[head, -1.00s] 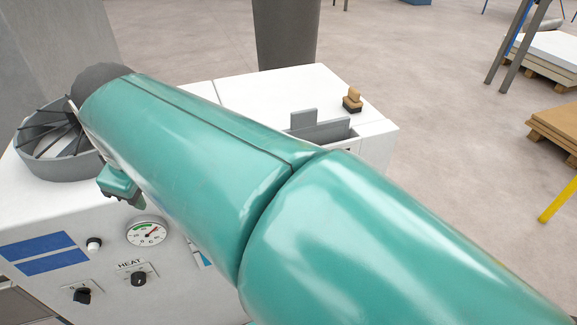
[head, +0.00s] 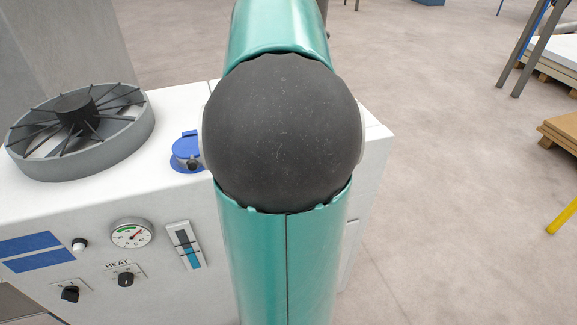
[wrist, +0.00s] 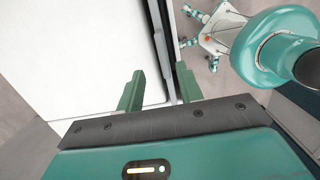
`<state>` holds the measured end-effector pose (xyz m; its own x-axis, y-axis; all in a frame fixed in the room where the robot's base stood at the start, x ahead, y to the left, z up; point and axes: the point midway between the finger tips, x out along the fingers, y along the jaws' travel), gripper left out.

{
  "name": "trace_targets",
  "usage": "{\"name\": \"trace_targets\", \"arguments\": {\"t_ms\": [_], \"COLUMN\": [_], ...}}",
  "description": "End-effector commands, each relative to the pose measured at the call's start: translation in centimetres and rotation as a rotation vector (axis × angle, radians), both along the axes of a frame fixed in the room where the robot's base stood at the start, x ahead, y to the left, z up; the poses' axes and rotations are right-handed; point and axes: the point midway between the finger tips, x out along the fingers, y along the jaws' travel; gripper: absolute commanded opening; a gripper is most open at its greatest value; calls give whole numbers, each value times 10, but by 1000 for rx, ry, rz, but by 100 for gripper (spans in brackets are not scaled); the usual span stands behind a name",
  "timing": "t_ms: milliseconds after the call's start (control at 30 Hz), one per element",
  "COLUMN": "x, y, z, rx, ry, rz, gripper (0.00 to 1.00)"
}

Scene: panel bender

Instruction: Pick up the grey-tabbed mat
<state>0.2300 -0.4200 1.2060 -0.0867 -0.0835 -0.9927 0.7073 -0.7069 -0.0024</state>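My gripper (wrist: 160,88) shows in the wrist view with its two green fingers spread apart and nothing clearly held between them. It points at the white machine top (wrist: 90,50). A narrow grey piece (wrist: 160,46) stands at the machine's edge, just beyond and between the fingertips; I cannot tell whether it is the mat's grey tab. The mat itself cannot be made out. In the head view my teal arm with its dark joint covers the right part of the machine top, and my gripper is hidden.
In the head view a grey round fan housing (head: 80,135) stands on the machine's left, with a blue-lidded fitting (head: 187,152) beside it. The front panel carries a gauge (head: 131,234) and knobs. Pallets (head: 560,135) stand on the floor at the right, with open floor between.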

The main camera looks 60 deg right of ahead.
Motion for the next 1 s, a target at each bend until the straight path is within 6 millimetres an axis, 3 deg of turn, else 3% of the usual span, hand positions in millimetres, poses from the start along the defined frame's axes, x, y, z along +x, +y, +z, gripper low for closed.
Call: {"name": "trace_targets", "arguments": {"t_ms": [133, 367, 700, 967, 1000], "x": [-3, -6, -14, -13, -13], "y": [-2, -4, -5, -6, -6], "z": [-27, -46, -90, -93, -93], "rx": [2, -1, 0, -2, -2], "ry": [1, -1, 0, -2, -2], "rz": [0, -1, -1, -1, -1], "gripper": [36, 36, 36, 36, 28]}}
